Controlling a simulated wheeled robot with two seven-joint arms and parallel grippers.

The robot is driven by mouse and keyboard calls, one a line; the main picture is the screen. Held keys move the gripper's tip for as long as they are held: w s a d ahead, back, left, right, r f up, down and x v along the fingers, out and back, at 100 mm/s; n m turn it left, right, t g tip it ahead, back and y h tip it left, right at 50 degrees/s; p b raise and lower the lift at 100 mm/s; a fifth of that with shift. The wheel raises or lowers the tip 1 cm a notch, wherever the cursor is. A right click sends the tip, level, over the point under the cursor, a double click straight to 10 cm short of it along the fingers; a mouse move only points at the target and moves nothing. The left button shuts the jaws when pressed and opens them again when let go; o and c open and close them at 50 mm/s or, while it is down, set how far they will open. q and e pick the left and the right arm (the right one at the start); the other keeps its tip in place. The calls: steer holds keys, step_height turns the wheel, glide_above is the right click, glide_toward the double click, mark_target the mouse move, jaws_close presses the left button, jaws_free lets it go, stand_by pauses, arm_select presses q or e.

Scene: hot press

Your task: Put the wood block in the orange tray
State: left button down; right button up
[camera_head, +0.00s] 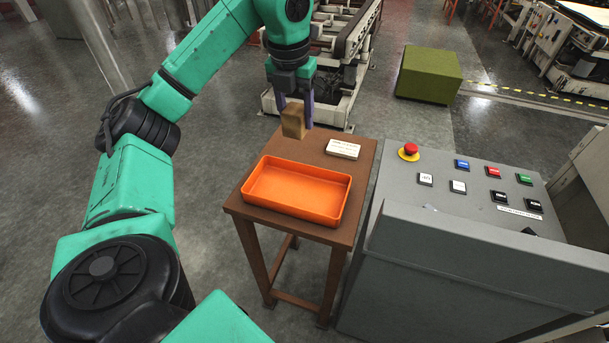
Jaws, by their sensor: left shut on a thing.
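The wood block (293,121) is a small brown block near the far left edge of the small brown table. My left gripper (295,108) points down over it and is shut on it, one finger on each side. I cannot tell whether the block touches the tabletop or is just above it. The orange tray (297,190) lies on the near part of the table, closer to me than the block, and is empty. My right gripper is not in view.
A white block with faint markings (343,148) lies on the table (360,165) right of the wood block. A grey control panel (450,215) with a red button (410,149) stands close to the table's right. A green box (429,75) sits on the floor behind.

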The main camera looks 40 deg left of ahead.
arm_select(q)
steer(key=f+b, duration=0.1)
steer(key=f, duration=0.5)
steer(key=f+b, duration=0.2)
steer(key=f, duration=0.5)
steer(key=f+b, duration=0.2)
steer(key=f, duration=0.4)
steer(key=shift+s+d+f, duration=0.15)
steer(key=shift+s+f, duration=0.05)
steer(key=shift+s, duration=0.1)
steer(key=shift+w+f, duration=0.1)
steer(key=shift+c, duration=1.1)
jaws_free()
